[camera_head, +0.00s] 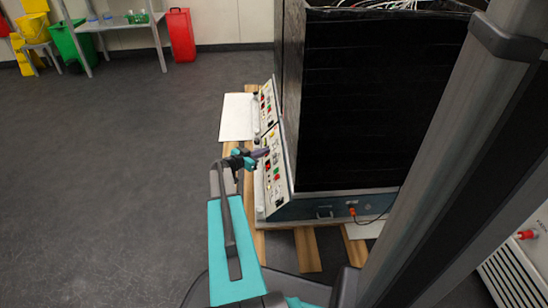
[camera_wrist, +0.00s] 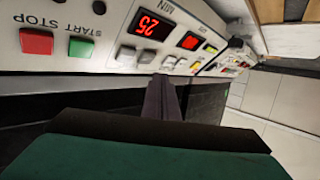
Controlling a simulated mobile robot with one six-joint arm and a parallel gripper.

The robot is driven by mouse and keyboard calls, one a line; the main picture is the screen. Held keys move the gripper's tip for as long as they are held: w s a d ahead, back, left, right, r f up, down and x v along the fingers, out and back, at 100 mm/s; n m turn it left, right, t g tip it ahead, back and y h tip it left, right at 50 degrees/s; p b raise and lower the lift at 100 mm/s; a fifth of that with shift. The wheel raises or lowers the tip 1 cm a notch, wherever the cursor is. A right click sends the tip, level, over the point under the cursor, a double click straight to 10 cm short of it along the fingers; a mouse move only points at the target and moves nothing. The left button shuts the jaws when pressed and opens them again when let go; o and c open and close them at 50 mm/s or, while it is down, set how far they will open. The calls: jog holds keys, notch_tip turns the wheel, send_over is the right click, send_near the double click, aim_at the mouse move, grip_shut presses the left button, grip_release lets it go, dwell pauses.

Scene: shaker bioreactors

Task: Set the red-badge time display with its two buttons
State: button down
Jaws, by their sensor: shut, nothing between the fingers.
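The sloped white control panel (camera_head: 274,172) is on the left face of the dark shaker cabinet. In the wrist view the panel is upside down. A red-lit time display (camera_wrist: 153,26) marked MIN appears to read 25. Two grey buttons, one (camera_wrist: 126,55) and another (camera_wrist: 147,54), sit beneath it in that picture. My gripper (camera_head: 262,153) is shut and empty at the panel; its dark fingertips (camera_wrist: 163,84) point at the button row, close to the second grey button. I cannot tell whether they touch.
A red STOP button (camera_wrist: 36,41) and a green START button (camera_wrist: 81,47) sit left of the grey buttons. Another panel (camera_head: 267,105) stands behind. Open floor (camera_head: 120,190) lies left.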

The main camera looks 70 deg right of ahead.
jog(key=shift+w+a+r, duration=0.25)
jog(key=shift+w+r, duration=0.35)
jog(key=shift+w, duration=0.05)
jog(key=shift+w+a+r, duration=0.25)
jog(key=shift+w+r, duration=0.35)
